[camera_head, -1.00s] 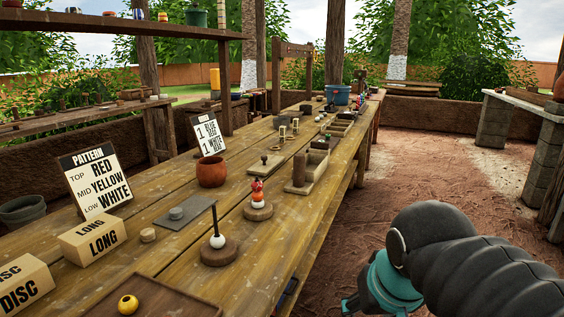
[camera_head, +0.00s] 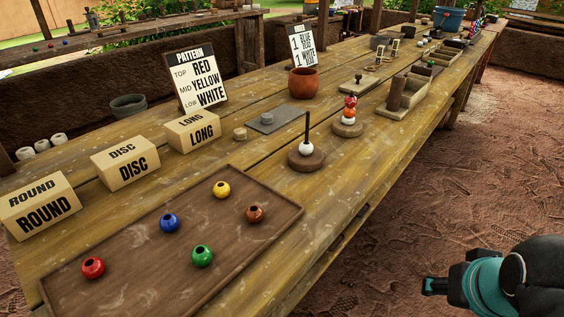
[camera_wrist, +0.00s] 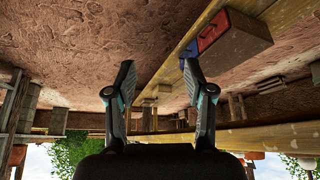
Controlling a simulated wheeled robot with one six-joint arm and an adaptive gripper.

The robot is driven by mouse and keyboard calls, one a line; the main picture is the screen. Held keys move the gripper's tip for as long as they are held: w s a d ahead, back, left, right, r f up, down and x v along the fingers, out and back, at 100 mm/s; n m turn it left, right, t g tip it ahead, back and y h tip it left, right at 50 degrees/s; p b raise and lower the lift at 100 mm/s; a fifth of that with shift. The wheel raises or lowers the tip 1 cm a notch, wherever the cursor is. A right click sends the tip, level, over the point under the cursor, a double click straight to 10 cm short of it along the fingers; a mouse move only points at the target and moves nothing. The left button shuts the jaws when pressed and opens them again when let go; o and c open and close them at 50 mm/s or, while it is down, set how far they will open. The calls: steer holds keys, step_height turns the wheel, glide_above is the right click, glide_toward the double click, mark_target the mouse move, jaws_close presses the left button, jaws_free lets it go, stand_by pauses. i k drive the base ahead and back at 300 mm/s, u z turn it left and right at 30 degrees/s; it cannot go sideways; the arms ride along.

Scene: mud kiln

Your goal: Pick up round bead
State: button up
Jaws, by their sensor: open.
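Several round beads lie apart on a brown wooden tray (camera_head: 135,247) at the near end of the bench: a red bead (camera_head: 93,268), a blue bead (camera_head: 169,223), a green bead (camera_head: 202,256), a yellow bead (camera_head: 222,189) and a brown bead (camera_head: 255,214). Each has a dark hole. A white bead (camera_head: 306,149) sits low on a peg with a round wooden base. My gripper (camera_wrist: 158,72) is open and empty in the wrist view, its two fingers spread. In the head view my gripper (camera_head: 434,286) is at the lower right, beside the bench and away from the tray.
Boxes labelled ROUND (camera_head: 42,208), DISC (camera_head: 126,163) and LONG (camera_head: 194,130) stand behind the tray. A PATTERN sign (camera_head: 195,80) reads red, yellow, white. A second peg base (camera_head: 348,128) holds a stack. A clay pot (camera_head: 303,83) stands farther back. Dirt floor to the right is clear.

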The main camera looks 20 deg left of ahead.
mark_target(221, 189)
steer(key=k, duration=0.45)
steer(key=z, duration=0.25)
steer(key=i, duration=0.5)
steer(key=u, duration=2)
